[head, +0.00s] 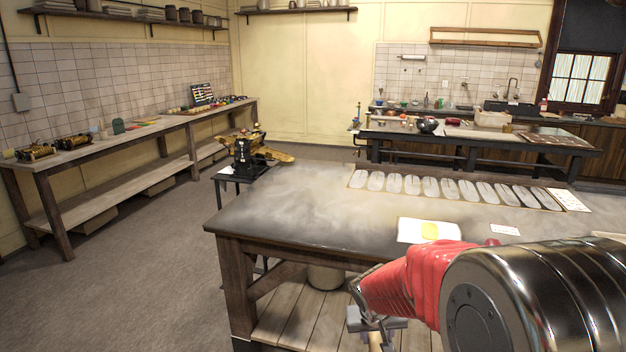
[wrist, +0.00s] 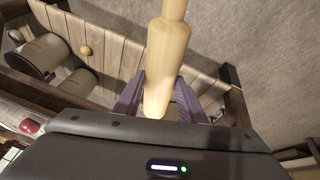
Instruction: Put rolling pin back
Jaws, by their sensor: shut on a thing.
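My gripper (head: 376,322) is low in front of the near table's front edge in the head view, at the end of my red-sleeved arm. In the wrist view my gripper (wrist: 160,95) is shut on the pale wooden rolling pin (wrist: 170,40). One end of the pin lies between the two fingers, and the pin runs out of the top of the picture. In the head view only a small piece of the rolling pin (head: 375,342) shows below the gripper; the rest is cut off by the picture's lower edge.
The dark-topped table (head: 290,210) bears a row of grey oval shapes (head: 450,188) and a white sheet with a yellow patch (head: 429,230). A slatted lower shelf (head: 290,325) holds a pot (head: 325,277). Open floor (head: 150,290) lies left.

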